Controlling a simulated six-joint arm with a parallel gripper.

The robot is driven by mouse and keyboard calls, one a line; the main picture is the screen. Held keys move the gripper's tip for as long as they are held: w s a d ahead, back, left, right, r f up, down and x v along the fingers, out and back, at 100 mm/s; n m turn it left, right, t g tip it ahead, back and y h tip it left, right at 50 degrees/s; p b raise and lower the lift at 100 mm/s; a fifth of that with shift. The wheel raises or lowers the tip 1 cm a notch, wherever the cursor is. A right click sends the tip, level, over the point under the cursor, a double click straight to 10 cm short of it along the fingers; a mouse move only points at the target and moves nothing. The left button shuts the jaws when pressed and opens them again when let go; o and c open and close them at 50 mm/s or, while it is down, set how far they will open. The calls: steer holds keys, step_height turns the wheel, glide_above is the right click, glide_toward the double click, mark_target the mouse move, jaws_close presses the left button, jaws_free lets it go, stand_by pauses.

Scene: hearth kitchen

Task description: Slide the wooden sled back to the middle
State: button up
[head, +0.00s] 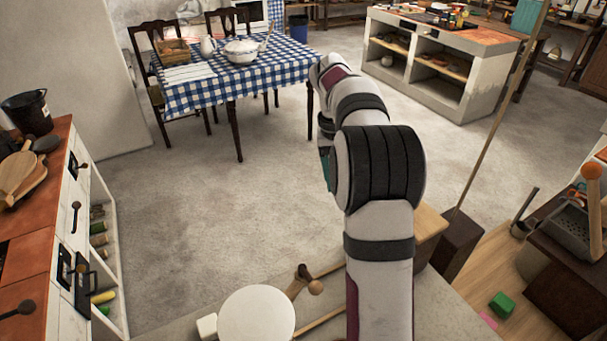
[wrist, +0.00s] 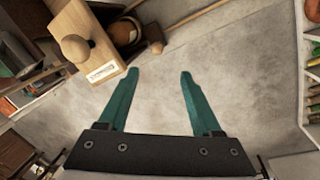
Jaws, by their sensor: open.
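In the wrist view, a light wooden block with a round knob and a small white label (wrist: 101,72) shows at upper left; it looks like the wooden sled (wrist: 92,29). My gripper (wrist: 159,72) is open and empty, its two teal fingers apart with bare floor seen between them. My fingers are mostly hidden there behind my arm.
A table with a blue checked cloth (head: 190,97) and chairs stands at the back left. A white kitchen island (head: 480,75) is at the back right, and a counter (head: 55,190) at the left. A dark bench (head: 560,240) is at right.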

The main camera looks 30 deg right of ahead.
steer(key=d+f, duration=0.1)
steer(key=f, duration=0.4)
steer(key=s+d+f, duration=0.1)
steer(key=f, duration=0.4)
steer(key=d+f, duration=0.1)
steer(key=f, duration=0.5)
steer(key=shift+s+d, duration=0.15)
steer(key=shift+d, duration=0.05)
steer(key=shift+r, duration=0.1)
steer(key=shift+c, duration=0.3)
jaws_close()
steer(key=shift+a, duration=0.15)
